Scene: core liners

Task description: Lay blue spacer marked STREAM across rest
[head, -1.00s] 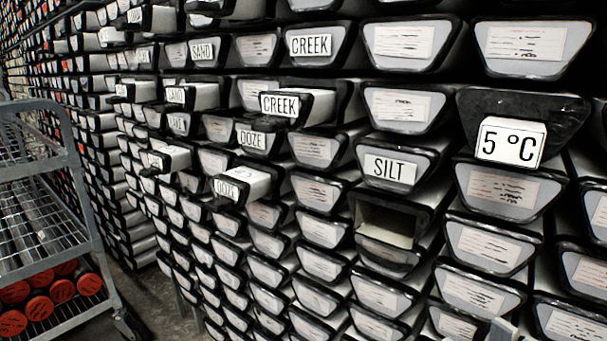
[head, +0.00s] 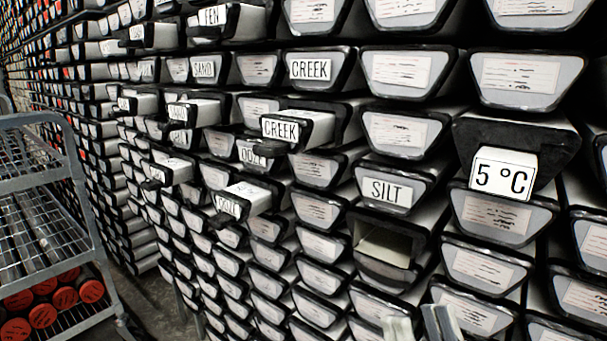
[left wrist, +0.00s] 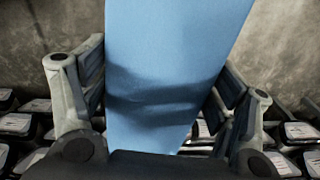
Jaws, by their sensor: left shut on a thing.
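The blue spacer (left wrist: 165,50) shows in the left wrist view as a wide, plain blue face, with no STREAM marking visible. My left gripper (left wrist: 160,100) is shut on it, one finger on each side. The spacer and left gripper do not show in the head view. My right gripper (head: 417,325) shows only as two pale fingertips at the bottom edge, a little apart with nothing seen between them. I cannot make out which part is the rest.
A wall of dark-rimmed core boxes fills the head view. Several stick out, such as the CREEK one (head: 297,129). An empty opening (head: 385,246) is below the SILT label (head: 388,191). A 5 °C sign (head: 503,175) is at right. A grey cart (head: 45,190) stands left.

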